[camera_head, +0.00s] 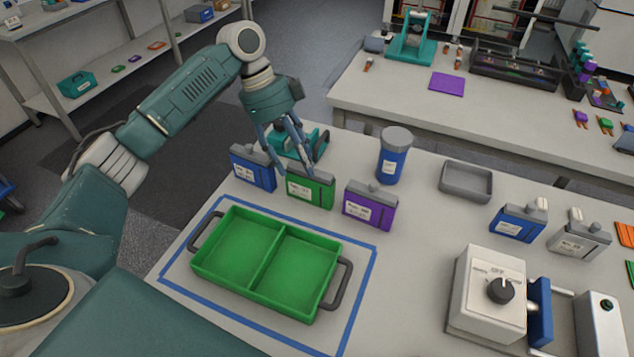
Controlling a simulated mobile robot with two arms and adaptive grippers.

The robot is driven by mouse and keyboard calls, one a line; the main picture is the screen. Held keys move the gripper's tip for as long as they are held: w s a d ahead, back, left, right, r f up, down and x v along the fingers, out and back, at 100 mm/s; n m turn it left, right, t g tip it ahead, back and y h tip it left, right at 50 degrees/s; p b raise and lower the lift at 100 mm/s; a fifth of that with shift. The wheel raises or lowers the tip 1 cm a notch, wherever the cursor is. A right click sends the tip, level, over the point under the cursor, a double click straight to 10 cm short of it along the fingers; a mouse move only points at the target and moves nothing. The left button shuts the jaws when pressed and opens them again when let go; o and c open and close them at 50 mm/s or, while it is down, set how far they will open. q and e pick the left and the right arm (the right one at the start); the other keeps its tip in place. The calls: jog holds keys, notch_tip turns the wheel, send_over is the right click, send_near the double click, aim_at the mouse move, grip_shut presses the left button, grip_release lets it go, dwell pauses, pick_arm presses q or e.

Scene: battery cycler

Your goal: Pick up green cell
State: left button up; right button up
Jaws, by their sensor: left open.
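The green cell (309,190) stands upright on the table, between a blue cell (252,169) on its left and a purple cell (369,208) on its right. It has a grey top and a white label on its front. My left gripper (292,168) is open and points down at the green cell's top, with its fingers close to the cell's upper edge. I cannot tell whether the fingers touch it. My right gripper is not in view.
A green two-compartment tray (262,261) with dark handles sits empty inside a blue tape outline in front of the cells. A blue canister (393,158) and a grey tray (466,182) stand to the right. A teal device (294,143) is just behind the gripper. A dial box (489,294) stands front right.

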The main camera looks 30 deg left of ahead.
aim_at(304, 175)
pick_arm(q)
jog(key=shift+s+d+f, duration=0.15)
jog(key=shift+d+f, duration=0.1)
jog(key=shift+f, duration=0.25)
jog(key=shift+d+f, duration=0.2)
jog(key=shift+f, duration=0.1)
jog(key=shift+d+f, duration=0.2)
jog(key=shift+f, duration=0.1)
jog(key=p+x, duration=0.2)
jog(key=x, duration=0.1)
jog(key=shift+f, duration=0.3)
jog(key=shift+d+f, duration=0.1)
jog(key=shift+f, duration=0.5)
jog(key=shift+d, duration=0.1)
jog(key=shift+c, duration=1)
jog(key=c, duration=0.9)
grip_shut()
jog(key=shift+r, duration=0.1)
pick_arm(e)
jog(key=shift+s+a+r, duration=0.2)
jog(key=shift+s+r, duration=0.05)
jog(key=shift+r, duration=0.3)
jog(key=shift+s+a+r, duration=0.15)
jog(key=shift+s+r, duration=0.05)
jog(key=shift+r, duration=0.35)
